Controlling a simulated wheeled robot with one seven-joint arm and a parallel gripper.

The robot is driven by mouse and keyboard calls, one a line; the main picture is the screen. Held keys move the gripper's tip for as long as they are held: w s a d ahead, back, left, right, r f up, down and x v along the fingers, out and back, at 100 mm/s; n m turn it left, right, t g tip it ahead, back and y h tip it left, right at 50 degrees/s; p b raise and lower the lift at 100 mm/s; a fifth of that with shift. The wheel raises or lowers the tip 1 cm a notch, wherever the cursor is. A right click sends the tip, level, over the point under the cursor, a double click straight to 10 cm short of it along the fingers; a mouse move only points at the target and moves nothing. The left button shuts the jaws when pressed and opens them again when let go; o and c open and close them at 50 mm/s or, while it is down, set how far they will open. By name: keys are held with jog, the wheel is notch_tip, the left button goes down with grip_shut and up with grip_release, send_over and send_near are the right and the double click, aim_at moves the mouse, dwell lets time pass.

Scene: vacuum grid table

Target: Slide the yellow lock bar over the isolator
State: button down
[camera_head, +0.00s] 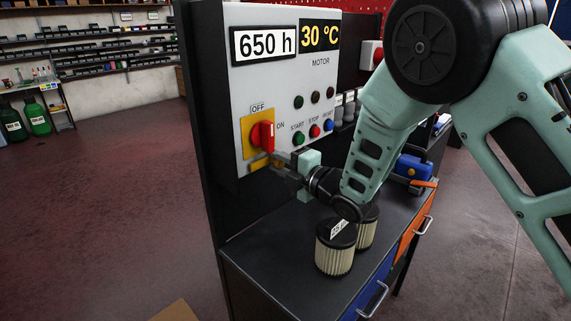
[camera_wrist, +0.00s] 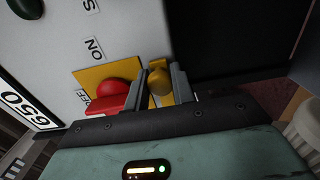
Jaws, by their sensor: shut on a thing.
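The red isolator handle (camera_head: 264,136) sits on a yellow plate (camera_head: 247,124) on the grey control panel, between the OFF and ON labels. It looks roughly upright. The yellow lock bar (camera_head: 258,164) is just below the handle, at the plate's lower edge. My gripper (camera_head: 272,162) reaches in from the right at that height. In the wrist view, my gripper (camera_wrist: 162,84) is shut on the rounded yellow knob (camera_wrist: 159,82) of the lock bar, with one finger on each side. The red handle (camera_wrist: 114,94) is close beside the left finger. The fingers hide part of the bar.
START, STOP and RESET buttons (camera_head: 314,131) are right of the isolator. Two filter cartridges (camera_head: 335,248) stand on the dark bench top (camera_head: 270,255) below my arm. A blue and orange tool (camera_head: 413,169) lies further right. Open floor is on the left.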

jog(key=c, duration=1.2)
grip_release()
jog(key=shift+d, duration=0.1)
jog(key=b+v, duration=0.5)
jog(key=v, duration=1.2)
jog(key=shift+s+d+r, duration=0.1)
jog(key=s+a+f+m+g+h, duration=0.1)
jog(key=s+f+m+g+h, duration=0.5)
jog(key=s+m+h, duration=0.55)
jog(key=s+d+m+g, duration=0.2)
jog(key=s+m+g, duration=0.4)
jog(key=s, duration=0.9)
jog(key=shift+r+m+g+h, duration=0.35)
jog(key=shift+m+g, duration=0.05)
jog(key=shift+m, duration=0.55)
